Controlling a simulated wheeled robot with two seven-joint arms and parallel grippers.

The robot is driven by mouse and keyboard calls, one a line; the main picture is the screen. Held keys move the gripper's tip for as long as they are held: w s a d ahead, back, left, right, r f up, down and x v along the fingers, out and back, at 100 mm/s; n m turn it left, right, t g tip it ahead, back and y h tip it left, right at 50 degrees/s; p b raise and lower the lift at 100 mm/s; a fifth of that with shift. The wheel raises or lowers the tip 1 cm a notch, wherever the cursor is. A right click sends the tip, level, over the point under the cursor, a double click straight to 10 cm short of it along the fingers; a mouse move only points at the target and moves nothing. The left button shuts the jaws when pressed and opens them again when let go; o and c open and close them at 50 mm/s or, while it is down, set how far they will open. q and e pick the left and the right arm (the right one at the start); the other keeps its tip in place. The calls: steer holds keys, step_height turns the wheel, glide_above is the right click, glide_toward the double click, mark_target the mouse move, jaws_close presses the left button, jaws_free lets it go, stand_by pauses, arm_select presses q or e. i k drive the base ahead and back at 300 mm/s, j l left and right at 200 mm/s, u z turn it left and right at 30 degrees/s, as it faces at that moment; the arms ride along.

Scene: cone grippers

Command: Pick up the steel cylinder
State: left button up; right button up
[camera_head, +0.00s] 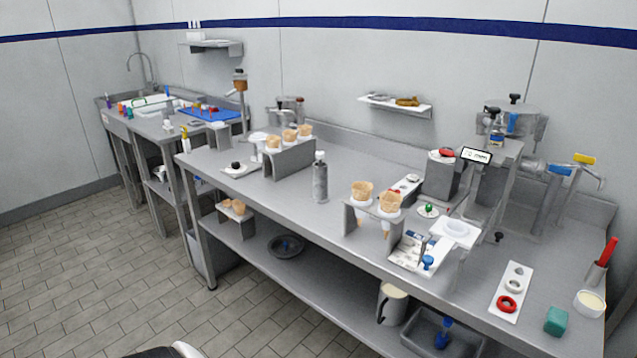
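A grey steel cylinder (320,182) with a narrower white top stands upright on the long steel table (250,193), near the middle of the view. It stands to the right of a grey rack with cones and to the left of a second cone rack, apart from both. Nothing hides it. Neither of my grippers is in view. A black and white part at the bottom edge seems to be mine.
The left cone rack (290,160) and right cone rack (352,219) flank the cylinder. Machines (480,185) crowd the right end. A white tray (511,292) with rings, a green block (556,320) and a cream bowl (589,303) lie front right. Tiled floor is free at left.

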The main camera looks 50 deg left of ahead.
mark_target(320, 196)
steer(key=u, duration=1.6)
